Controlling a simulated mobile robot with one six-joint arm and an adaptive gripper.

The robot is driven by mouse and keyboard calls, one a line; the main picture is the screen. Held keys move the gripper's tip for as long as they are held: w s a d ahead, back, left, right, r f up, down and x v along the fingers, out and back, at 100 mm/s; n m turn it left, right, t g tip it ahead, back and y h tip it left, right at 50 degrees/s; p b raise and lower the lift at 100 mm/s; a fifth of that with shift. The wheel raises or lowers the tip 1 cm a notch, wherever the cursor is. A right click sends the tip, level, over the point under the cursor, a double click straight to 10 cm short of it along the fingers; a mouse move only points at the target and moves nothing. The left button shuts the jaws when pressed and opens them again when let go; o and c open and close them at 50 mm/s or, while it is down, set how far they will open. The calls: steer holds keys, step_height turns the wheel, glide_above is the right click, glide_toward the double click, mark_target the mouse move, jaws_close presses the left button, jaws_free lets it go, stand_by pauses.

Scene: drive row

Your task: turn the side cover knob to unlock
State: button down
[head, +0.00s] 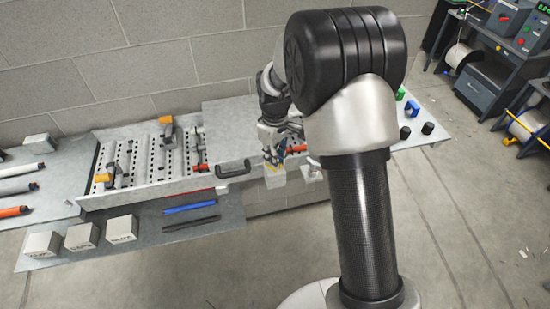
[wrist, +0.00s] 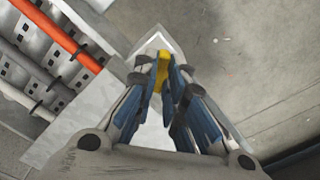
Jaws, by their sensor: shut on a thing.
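The side cover knob is a yellow bar (wrist: 162,70) between my fingers in the wrist view. In the head view a bit of the yellow knob (head: 272,167) shows just under my fingertips. My gripper (head: 274,157), with blue finger pads, points down at the front edge of the workbench. In the wrist view my gripper (wrist: 166,75) is closed on the knob, its tips on either side. Below the knob is a pale grey cover (wrist: 158,42), seen as a small box-like cover (head: 275,180) in the head view. The fingers hide much of the knob.
A perforated tray (head: 145,160) with orange-ended parts lies further left. A lower shelf (head: 160,235) holds labelled boxes and blue and black bars. In the wrist view an orange rod (wrist: 55,35) runs at upper left.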

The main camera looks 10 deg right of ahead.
steer(key=n, duration=0.5)
steer(key=shift+n+b, duration=0.3)
steer(key=shift+b, duration=0.1)
steer(key=n, duration=0.5)
stand_by(0.4)
steer(key=c, duration=1.7)
jaws_free()
steer(key=shift+o, duration=0.2)
steer(key=shift+r, duration=0.1)
step_height(320, 180, up, 12)
steer(key=shift+b, duration=0.35)
